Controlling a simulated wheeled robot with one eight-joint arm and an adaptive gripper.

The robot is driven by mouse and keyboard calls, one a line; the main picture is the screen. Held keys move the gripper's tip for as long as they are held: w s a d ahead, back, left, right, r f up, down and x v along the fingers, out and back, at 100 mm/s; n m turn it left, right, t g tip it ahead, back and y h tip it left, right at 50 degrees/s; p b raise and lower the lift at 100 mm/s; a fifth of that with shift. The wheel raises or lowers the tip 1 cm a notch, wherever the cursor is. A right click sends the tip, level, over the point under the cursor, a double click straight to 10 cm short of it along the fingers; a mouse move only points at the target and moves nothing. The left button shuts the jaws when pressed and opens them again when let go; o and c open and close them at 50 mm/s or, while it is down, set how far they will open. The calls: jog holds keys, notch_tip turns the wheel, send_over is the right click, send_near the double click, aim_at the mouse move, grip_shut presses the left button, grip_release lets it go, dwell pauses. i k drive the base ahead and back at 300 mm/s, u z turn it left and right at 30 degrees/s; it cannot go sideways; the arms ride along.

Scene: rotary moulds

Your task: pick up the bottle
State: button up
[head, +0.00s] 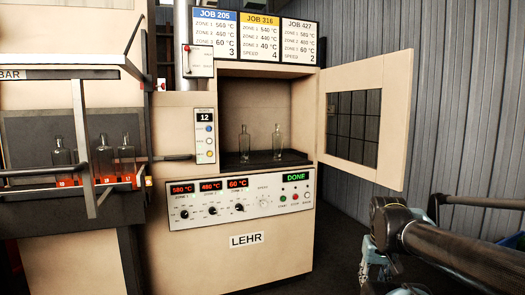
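Two clear glass bottles stand upright in the open chamber of the lehr: a left bottle (244,143) and a right bottle (277,141), a short gap apart on the dark chamber floor. More clear bottles (127,153) stand in a row on the machine at the left, behind a metal frame, above red number tags. My arm shows at the lower right, well apart from the lehr. My gripper end is cut off or hidden at the bottom edge, so its fingers cannot be made out.
The lehr door (391,120) is swung open to the right. A control panel (243,199) with knobs and a lit DONE display sits below the opening. A bar handle (172,157) sticks out at the left. Dark floor lies between my arm and the lehr.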

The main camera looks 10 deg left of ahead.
aim_at(244, 139)
jog(key=u, duration=0.4)
jog(key=i, duration=1.25)
jog(key=u, duration=0.6)
